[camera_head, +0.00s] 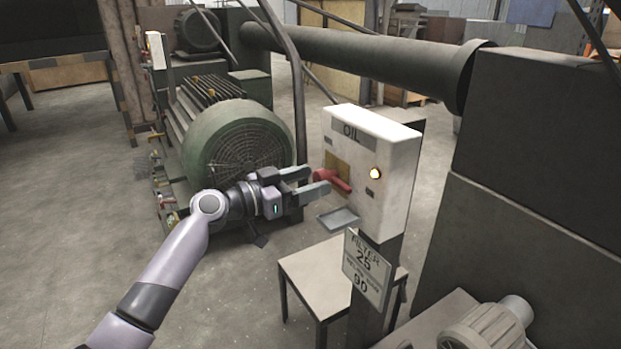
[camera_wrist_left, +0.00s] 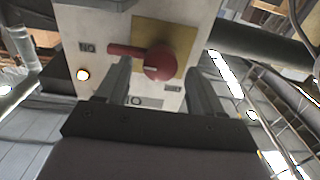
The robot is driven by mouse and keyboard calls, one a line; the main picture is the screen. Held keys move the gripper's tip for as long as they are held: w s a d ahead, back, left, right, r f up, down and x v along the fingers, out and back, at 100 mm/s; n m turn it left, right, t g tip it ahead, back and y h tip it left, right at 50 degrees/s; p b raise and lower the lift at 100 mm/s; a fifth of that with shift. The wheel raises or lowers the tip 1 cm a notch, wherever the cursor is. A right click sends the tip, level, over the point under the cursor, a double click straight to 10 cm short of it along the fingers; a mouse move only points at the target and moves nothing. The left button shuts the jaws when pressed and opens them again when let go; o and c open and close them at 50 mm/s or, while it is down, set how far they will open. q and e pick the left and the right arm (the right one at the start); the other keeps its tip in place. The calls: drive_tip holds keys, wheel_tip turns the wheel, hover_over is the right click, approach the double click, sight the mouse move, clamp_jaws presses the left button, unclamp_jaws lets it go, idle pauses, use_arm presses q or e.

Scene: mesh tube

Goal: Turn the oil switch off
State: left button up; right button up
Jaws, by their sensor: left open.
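The oil switch is a red rotary handle (camera_head: 334,180) on a yellow plate (camera_head: 338,162), on the front of a white box (camera_head: 392,185) labelled OIL. A round lamp (camera_head: 375,173) glows on the box. My left gripper (camera_head: 317,181) is open and empty, its fingers pointing at the switch from the left. In the left wrist view, the red handle (camera_wrist_left: 158,62) has its round hub between the two fingers, and its lever reaches left past the left finger's tip. I cannot tell whether a finger touches it. My right gripper is not in view.
A small table (camera_head: 318,278) stands below the box. A sign (camera_head: 366,268) hangs on the dark post under the box. A green motor (camera_head: 235,140) is behind my left arm, and a dark machine (camera_head: 530,160) fills the right. Open floor (camera_head: 60,200) lies to the left.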

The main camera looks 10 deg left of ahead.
use_arm(q)
drive_tip(key=shift+w+d, duration=0.25)
drive_tip(key=shift+d, duration=0.05)
drive_tip(key=c, duration=1.1)
drive_tip(key=shift+o, duration=0.2)
